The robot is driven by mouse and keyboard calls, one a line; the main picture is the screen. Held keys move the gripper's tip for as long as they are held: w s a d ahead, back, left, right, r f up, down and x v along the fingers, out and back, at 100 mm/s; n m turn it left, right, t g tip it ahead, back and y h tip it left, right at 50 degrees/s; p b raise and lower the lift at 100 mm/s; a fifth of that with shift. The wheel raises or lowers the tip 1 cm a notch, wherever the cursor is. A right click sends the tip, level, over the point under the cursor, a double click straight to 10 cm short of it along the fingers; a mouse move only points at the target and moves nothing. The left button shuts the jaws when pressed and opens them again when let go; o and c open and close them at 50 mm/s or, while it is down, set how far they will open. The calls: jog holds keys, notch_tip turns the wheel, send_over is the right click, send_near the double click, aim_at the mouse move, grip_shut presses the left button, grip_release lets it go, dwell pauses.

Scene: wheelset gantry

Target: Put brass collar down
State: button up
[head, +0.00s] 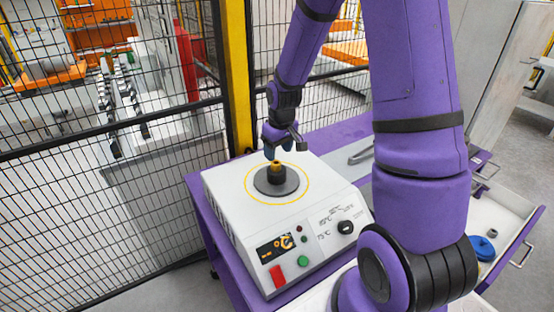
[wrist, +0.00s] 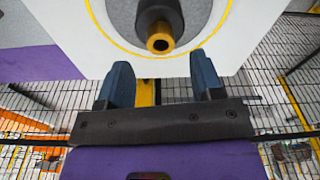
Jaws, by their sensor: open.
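The brass collar (head: 276,164) sits on top of the dark post of the round black plate (head: 262,184) on the white heater box (head: 232,200). In the wrist view the collar (wrist: 160,40) shows as a brass ring at the end of the dark post. My gripper (head: 284,148) is just above and behind the collar in the head view. In the wrist view its two blue fingers (wrist: 161,82) are spread apart with nothing between them. The collar lies beyond the fingertips, apart from them.
The heater box has a display (head: 275,247), a red button, a green button and a knob (head: 346,227) at its front. It stands on a purple bench (head: 205,212). A mesh fence (head: 120,190) runs close behind and left. An open drawer (head: 508,235) holds a blue item.

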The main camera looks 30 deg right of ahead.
jog(key=s+a+r+t, duration=0.15)
jog(key=s+r, duration=0.35)
jog(key=r, duration=0.5)
jog(key=s+a+r, duration=0.3)
jog(key=s+r, duration=0.2)
jog(key=r, duration=0.5)
jog(key=s+a+r+m+t, duration=0.1)
jog(key=s+r, duration=0.2)
jog(key=s, duration=0.5)
jog(key=s+a+r+t, duration=0.1)
jog(key=s+r, duration=0.3)
jog(key=s, duration=0.4)
jog(key=shift+a+m, duration=0.4)
jog(key=shift+a, duration=0.05)
